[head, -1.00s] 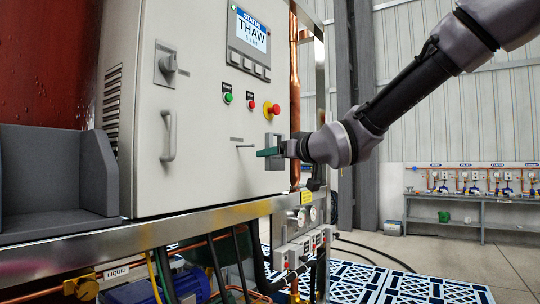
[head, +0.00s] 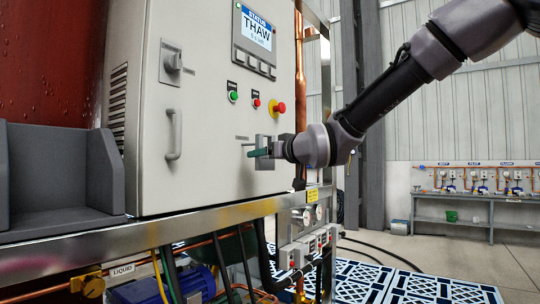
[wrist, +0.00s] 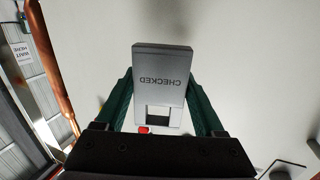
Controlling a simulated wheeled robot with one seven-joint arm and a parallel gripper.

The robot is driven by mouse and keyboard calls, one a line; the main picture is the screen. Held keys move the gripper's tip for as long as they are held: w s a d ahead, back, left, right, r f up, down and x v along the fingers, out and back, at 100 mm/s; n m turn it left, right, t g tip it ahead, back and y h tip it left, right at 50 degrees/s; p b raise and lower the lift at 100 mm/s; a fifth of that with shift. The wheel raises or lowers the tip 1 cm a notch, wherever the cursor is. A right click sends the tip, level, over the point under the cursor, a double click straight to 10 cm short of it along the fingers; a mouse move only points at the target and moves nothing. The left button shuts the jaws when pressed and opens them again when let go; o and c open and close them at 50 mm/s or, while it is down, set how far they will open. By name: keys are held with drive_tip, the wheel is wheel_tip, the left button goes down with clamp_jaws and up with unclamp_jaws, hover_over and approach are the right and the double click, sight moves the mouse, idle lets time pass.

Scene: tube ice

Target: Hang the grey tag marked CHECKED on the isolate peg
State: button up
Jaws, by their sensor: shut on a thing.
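The grey tag marked CHECKED (wrist: 162,65) is held between the green fingers of my gripper (wrist: 160,105), which are shut on it. Its lettering appears upside down in the wrist view, and a rectangular opening shows near its lower end. In the head view the tag (head: 264,163) is upright, close to the cabinet front, partly covered by my gripper (head: 260,152). A short peg (head: 247,144) under a small label, too small to read, sticks out just left of the tag. I cannot tell whether they touch. No peg is visible in the wrist view.
The pale cabinet (head: 205,110) carries a THAW display (head: 254,32), a red emergency button (head: 279,108), a handle (head: 173,135) and a rotary switch (head: 173,62). A copper pipe (head: 299,80) runs down its right side. Floor space lies to the right.

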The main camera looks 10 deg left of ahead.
sight(245, 160)
drive_tip(key=a, duration=0.1)
drive_tip(key=w+a, duration=0.1)
drive_tip(key=a, duration=0.2)
drive_tip(key=shift+w+f, duration=0.3)
drive_tip(key=shift+f, duration=0.05)
drive_tip(key=shift+a+f, duration=0.1)
drive_tip(key=shift+f, duration=0.15)
idle(0.6)
